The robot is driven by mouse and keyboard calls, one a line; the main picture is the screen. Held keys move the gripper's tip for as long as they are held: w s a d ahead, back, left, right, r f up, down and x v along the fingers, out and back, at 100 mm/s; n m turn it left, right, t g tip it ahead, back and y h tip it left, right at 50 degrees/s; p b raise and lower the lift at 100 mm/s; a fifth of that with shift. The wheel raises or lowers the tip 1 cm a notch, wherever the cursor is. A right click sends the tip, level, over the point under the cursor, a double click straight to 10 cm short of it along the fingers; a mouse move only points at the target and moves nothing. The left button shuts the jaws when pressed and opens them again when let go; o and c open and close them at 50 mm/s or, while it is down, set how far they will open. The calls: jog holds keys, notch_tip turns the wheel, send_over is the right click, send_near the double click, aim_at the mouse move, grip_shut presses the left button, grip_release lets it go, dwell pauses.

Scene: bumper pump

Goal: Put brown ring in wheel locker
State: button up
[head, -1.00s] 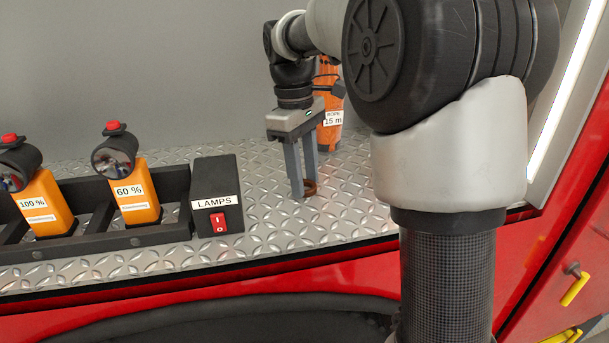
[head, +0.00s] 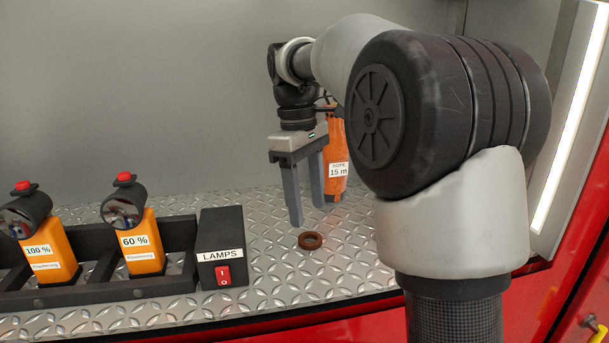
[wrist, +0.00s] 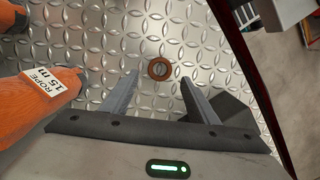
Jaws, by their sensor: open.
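The brown ring (head: 311,240) lies flat on the silver diamond-plate shelf (head: 290,278), to the right of the lamps switch box. In the wrist view the ring (wrist: 160,69) shows ahead of and between the two fingers, on the metal plate. My gripper (head: 307,216) is open and empty, its fingers pointing down just above and behind the ring. The gripper (wrist: 160,82) also shows in the wrist view with its fingers apart. I cannot identify a wheel locker in these frames.
An orange rope bag (head: 336,170) stands behind my gripper. A black LAMPS switch box (head: 221,246) and a black rack (head: 105,292) with two orange lamps (head: 142,240) stand to the left. The shelf around the ring is clear. A red panel (head: 545,300) is at the lower right.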

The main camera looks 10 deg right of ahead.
notch_tip(320, 180, up, 6)
jog(key=s+f+m+t, duration=0.3)
jog(key=s+f+m, duration=0.1)
jog(key=s, duration=0.7)
jog(key=s+f+m+t+y, duration=0.1)
jog(key=s+f+m+t, duration=0.2)
jog(key=s, duration=0.8)
jog(key=shift+d+f+m+t+p, duration=0.35)
jog(key=shift+f+m, duration=0.65)
jog(key=shift+f, duration=0.6)
